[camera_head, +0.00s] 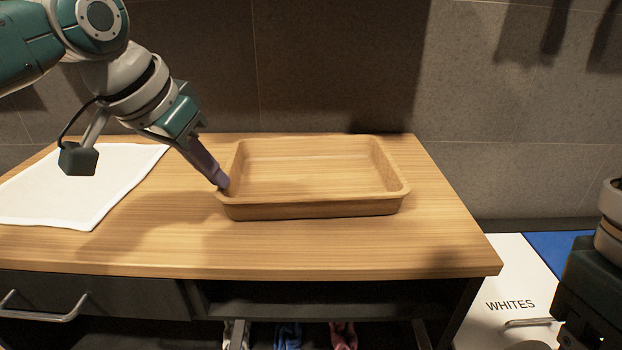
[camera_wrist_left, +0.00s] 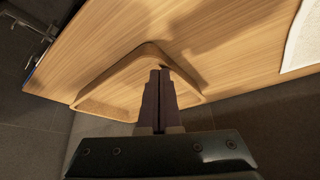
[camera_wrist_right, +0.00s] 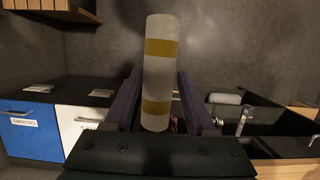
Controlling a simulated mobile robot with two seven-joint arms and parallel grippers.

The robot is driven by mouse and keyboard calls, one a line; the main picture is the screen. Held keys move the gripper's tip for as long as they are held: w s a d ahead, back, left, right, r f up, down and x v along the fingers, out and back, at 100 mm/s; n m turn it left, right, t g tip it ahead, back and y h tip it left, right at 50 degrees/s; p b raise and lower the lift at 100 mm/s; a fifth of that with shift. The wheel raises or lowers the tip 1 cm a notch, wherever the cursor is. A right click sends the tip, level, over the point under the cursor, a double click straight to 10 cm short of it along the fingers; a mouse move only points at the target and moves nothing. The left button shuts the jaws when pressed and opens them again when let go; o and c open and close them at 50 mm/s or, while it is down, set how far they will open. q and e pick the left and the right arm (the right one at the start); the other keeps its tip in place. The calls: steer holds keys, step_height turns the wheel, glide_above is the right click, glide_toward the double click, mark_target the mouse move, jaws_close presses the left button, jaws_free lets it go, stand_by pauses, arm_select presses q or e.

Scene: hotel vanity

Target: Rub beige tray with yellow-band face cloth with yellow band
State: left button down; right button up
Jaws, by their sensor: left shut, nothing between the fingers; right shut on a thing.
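The beige tray (camera_head: 310,211), wood-like with a raised rim, sits empty on the wooden counter. It also shows in the left wrist view (camera_wrist_left: 112,78). My left gripper (camera_head: 222,184) is shut and empty, its fingertips at the tray's left rim; whether they touch it I cannot tell. The left wrist view shows its two fingers (camera_wrist_left: 160,72) pressed together. My right gripper (camera_wrist_right: 159,78) is shut on the face cloth (camera_wrist_right: 161,75), a white upright roll with two yellow bands. The cloth is out of the head view, where only part of my right arm shows at the right edge.
A white mat (camera_head: 80,182) lies on the counter's left. The counter's front right is clear. Below are a drawer (camera_head: 95,306) and a shelf space with a few cloths (camera_head: 288,335). A white bin marked WHITES (camera_head: 510,285) and a blue one (camera_head: 555,248) stand lower right.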

arm_select(q)
steer(key=shift+f, duration=0.35)
arm_select(e)
steer(key=shift+f, duration=0.2)
arm_select(q)
steer(key=shift+r, duration=0.1)
arm_select(e)
steer(key=shift+r, duration=0.1)
